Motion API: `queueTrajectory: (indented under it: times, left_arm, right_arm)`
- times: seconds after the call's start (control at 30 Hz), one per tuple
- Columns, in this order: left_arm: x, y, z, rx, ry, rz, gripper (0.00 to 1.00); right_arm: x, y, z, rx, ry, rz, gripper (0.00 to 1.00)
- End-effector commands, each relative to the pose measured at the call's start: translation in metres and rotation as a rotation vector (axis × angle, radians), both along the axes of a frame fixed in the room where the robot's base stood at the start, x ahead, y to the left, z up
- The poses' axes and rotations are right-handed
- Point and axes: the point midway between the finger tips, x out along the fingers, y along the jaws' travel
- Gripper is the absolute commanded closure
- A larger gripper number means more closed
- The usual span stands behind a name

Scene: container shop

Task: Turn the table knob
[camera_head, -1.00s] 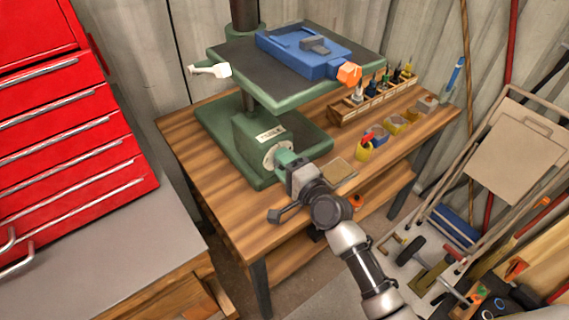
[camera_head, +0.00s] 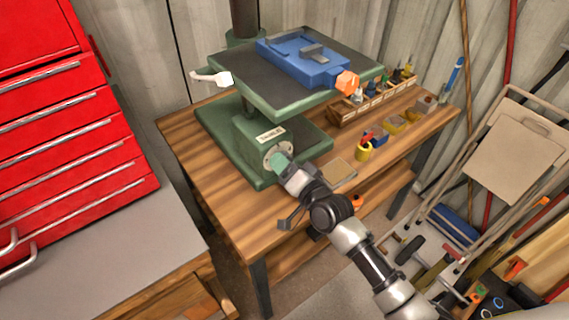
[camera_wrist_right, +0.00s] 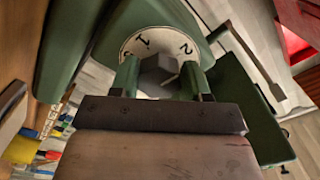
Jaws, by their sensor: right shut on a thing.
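The table knob is a grey faceted knob (camera_wrist_right: 158,72) in front of a round white dial with numbers; the dial (camera_head: 278,157) also shows on the front of the green machine base. My right gripper (camera_head: 280,162) is at this dial. In the right wrist view its two green fingers (camera_wrist_right: 158,80) stand on both sides of the knob, shut on it. The green machine's table (camera_head: 228,70) sits above the base and carries a blue vise (camera_head: 296,60) with an orange knob. My left gripper is not in view.
The wooden workbench (camera_head: 215,200) carries the machine, a tool rack (camera_head: 375,97) and small cups (camera_head: 363,152). A red drawer cabinet (camera_head: 75,110) stands left on a grey-topped bench. A folded cart (camera_head: 510,150) and loose tools lie to the right.

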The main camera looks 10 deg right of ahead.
Motion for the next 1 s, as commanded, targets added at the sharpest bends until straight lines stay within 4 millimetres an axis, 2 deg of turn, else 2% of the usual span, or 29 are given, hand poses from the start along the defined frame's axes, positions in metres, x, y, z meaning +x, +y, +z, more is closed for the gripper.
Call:
queueTrajectory:
  times: [0.47,0.5,0.63,1.0]
  left_arm:
    - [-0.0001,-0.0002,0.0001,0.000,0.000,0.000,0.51]
    - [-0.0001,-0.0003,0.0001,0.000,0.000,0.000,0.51]
    - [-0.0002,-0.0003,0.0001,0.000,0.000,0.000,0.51]
    - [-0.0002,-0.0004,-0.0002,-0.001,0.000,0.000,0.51]
  right_arm:
    - [-0.0005,0.0001,-0.0022,-0.015,-0.003,0.001,0.77]
    - [-0.0005,0.0001,-0.0022,-0.015,-0.003,0.001,0.49]
    - [-0.0004,0.0001,-0.0016,-0.013,-0.004,0.001,0.29]
    - [-0.0057,-0.0036,-0.0018,-0.013,-0.003,0.000,0.28]
